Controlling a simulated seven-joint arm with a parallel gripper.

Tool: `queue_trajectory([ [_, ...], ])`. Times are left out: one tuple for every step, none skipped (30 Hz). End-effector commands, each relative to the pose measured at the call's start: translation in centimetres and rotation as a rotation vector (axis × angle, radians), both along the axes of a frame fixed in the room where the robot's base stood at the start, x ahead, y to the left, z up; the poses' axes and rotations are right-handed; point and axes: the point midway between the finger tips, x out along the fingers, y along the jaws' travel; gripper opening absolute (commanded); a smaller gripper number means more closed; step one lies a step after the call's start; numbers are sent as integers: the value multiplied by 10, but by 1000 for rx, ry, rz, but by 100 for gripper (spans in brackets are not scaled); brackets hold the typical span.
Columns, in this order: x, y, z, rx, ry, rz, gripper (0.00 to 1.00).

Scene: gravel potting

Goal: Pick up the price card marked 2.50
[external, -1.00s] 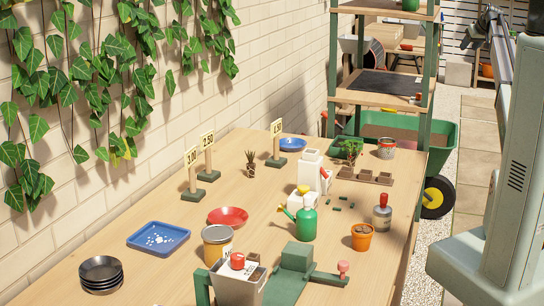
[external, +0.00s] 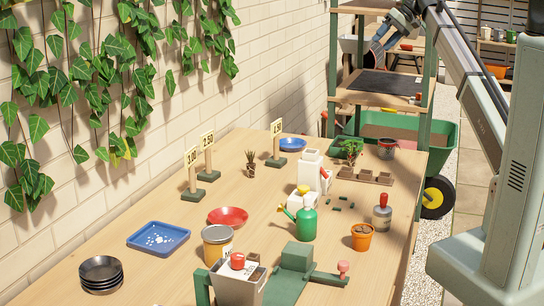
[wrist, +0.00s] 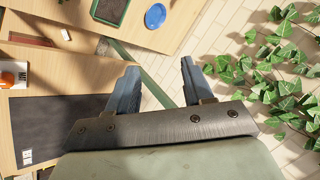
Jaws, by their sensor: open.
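The price card marked 2.50 (external: 207,140) stands upright on a wooden post with a dark green base, near the wall on the left side of the bench. A card that looks like 3.00 (external: 191,156) stands just in front of it. A third card (external: 276,128), its number hard to read, stands farther back. My gripper (external: 376,54) is raised near the green shelf at the back, far from the cards. Its two fingers also show apart and empty in the wrist view (wrist: 157,85). I cannot make out any price card in the wrist view.
A red dish (external: 228,216), blue tray (external: 183,239) and green watering can (external: 305,222) stand nearer. The blue dish (external: 293,144) also shows in the wrist view (wrist: 155,16). Ivy (external: 90,75) hangs on the wall.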

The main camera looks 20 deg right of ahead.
Motion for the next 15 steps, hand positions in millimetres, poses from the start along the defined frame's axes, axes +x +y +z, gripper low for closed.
queue_trajectory([
  [14,19,-4,-3,40,-12,51],
  [19,30,-7,-5,64,-24,51],
  [27,43,-12,-10,96,-43,51],
  [32,54,-15,-13,119,-55,51],
  [37,65,-18,-17,142,-69,51],
  [44,79,-23,-22,173,-87,51],
  [48,91,-26,-29,195,-102,51],
  [53,102,-30,-34,217,-115,51],
  [59,117,-34,-43,244,-135,51],
  [63,129,-37,-49,265,-148,51],
  [67,140,-41,-57,285,-165,51],
  [72,157,-45,-66,311,-184,51],
  [75,169,-49,-76,330,-200,51],
  [78,181,-52,-83,347,-216,51],
  [82,197,-56,-95,370,-236,51],
])
